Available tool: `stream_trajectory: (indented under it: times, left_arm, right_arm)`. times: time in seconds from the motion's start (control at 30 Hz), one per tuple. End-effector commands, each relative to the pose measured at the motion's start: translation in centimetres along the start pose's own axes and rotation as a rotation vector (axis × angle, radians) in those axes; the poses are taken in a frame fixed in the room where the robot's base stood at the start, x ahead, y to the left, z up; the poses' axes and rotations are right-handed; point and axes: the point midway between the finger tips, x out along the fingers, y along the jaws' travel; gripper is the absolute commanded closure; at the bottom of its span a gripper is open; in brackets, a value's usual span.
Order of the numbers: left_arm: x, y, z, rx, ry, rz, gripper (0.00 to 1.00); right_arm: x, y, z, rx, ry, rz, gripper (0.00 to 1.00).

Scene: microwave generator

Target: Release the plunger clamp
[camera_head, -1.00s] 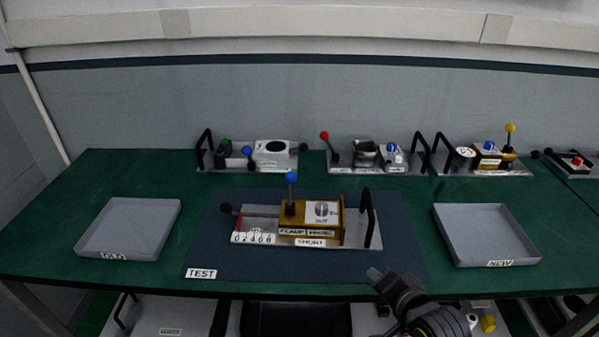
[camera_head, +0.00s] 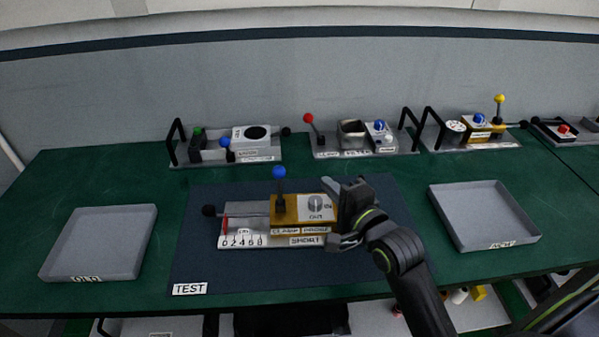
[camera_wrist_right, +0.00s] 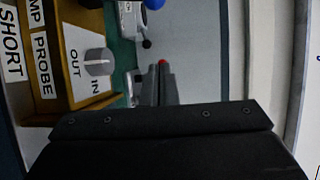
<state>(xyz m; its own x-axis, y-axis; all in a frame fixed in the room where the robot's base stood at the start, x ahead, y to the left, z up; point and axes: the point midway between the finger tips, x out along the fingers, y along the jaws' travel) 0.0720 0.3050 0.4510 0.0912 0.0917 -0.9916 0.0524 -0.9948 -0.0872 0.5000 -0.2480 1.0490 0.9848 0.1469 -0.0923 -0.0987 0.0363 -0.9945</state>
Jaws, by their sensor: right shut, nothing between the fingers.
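The plunger fixture stands on the dark blue TEST mat (camera_head: 190,262) in the head view. It has a brass-coloured block (camera_head: 288,212) with a blue-knobbed upright lever (camera_head: 279,174), a black-ended plunger (camera_head: 209,211) at its left and a scale plate (camera_head: 245,241) in front. A grey dial (camera_head: 315,204) marked OUT and IN sits on its top; the dial also shows in the right wrist view (camera_wrist_right: 98,61). My right gripper (camera_head: 330,186) is shut and empty, just right of the dial, over the fixture's right end. It hides the black handle there. My left gripper is out of view.
A grey OLD tray (camera_head: 100,240) lies at left and a grey NEW tray (camera_head: 484,215) at right. Other fixtures with levers stand along the back: one at left (camera_head: 228,146), one in the middle (camera_head: 360,140), one at right (camera_head: 478,132). Green table (camera_head: 300,180) is bare between them and the mat.

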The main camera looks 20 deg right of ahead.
Motion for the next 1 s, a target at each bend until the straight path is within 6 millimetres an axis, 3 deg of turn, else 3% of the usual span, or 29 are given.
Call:
stream_trajectory:
  times: [0.17, 0.4, 0.63, 1.0]
  left_arm:
    - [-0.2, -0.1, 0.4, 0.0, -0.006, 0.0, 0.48]
    - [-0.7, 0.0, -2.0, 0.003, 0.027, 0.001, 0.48]
    - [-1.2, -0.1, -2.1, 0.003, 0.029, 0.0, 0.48]
    - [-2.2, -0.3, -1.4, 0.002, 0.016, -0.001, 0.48]
  right_arm:
    - [1.7, -0.1, 0.0, -0.001, 0.0, 0.0, 1.0]
    - [6.0, -0.1, 0.0, -0.001, 0.0, 0.001, 1.0]
    - [10.1, -0.2, 0.1, 0.0, 0.0, 0.0, 1.0]
    - [8.7, 0.0, 3.5, 0.001, 0.001, 0.0, 1.0]
